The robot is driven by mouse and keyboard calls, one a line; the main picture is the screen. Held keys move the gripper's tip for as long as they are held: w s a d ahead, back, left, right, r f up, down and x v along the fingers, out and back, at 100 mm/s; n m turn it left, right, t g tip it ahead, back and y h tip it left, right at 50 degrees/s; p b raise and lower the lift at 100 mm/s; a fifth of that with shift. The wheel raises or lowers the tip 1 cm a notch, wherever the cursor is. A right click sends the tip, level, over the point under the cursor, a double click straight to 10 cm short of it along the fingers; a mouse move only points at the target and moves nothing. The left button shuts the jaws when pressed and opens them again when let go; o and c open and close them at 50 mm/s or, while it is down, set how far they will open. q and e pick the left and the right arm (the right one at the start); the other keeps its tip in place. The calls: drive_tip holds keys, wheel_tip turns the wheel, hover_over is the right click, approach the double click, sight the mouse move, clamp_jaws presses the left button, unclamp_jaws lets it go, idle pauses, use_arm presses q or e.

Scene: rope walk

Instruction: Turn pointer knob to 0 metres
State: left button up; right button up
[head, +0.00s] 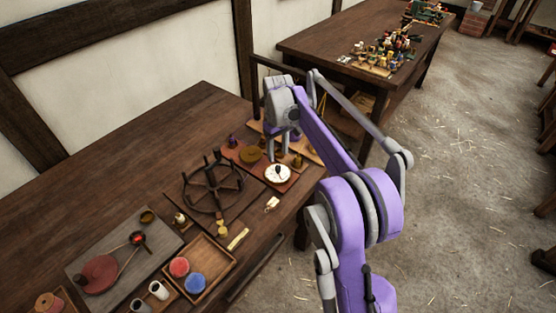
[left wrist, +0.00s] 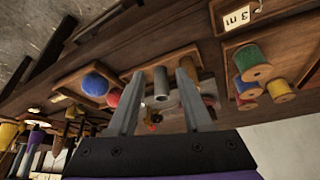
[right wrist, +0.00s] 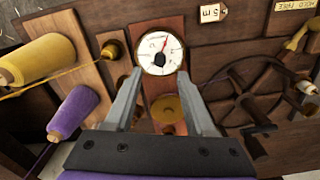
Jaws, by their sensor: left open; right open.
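A round white dial (head: 278,173) with a dark rim and a pointer sits on a reddish board on the near table. In the right wrist view the dial (right wrist: 160,50) shows a red pointer tilted up and slightly right; its figures are too small to read surely. A brass disc (right wrist: 170,108) is on the same board, between my right fingers in that view. I cannot tell whether this disc turns the pointer. My right gripper (right wrist: 159,76) is open and empty, just behind the dial in the head view. My left gripper (left wrist: 158,76) is open and empty, seen only in the left wrist view.
A dark spoked wheel (head: 213,185) stands beside the dial. Yellow (right wrist: 38,60) and purple (right wrist: 72,112) spools lie on its other side. A tray with red and blue balls (head: 187,275) is at the front. A second table (head: 330,42) stands behind.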

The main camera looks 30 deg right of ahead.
sight(278, 167)
drive_tip(key=shift+r, duration=2.4)
drive_tip(key=s+a+r+t+p, duration=0.1)
drive_tip(key=s+a+r, duration=0.2)
drive_tip(key=s+a, duration=0.35)
drive_tip(key=s+a+f+t, duration=0.2)
drive_tip(key=s+a+f, duration=0.2)
drive_tip(key=s, duration=0.7)
drive_tip(key=s+a+f+m+t+p, duration=0.1)
drive_tip(key=s+a+f, duration=0.3)
drive_tip(key=s, duration=0.8)
drive_tip(key=shift+a+f+m+t, duration=0.3)
drive_tip(key=shift+f+t, duration=0.1)
drive_tip(key=shift+t, duration=0.3)
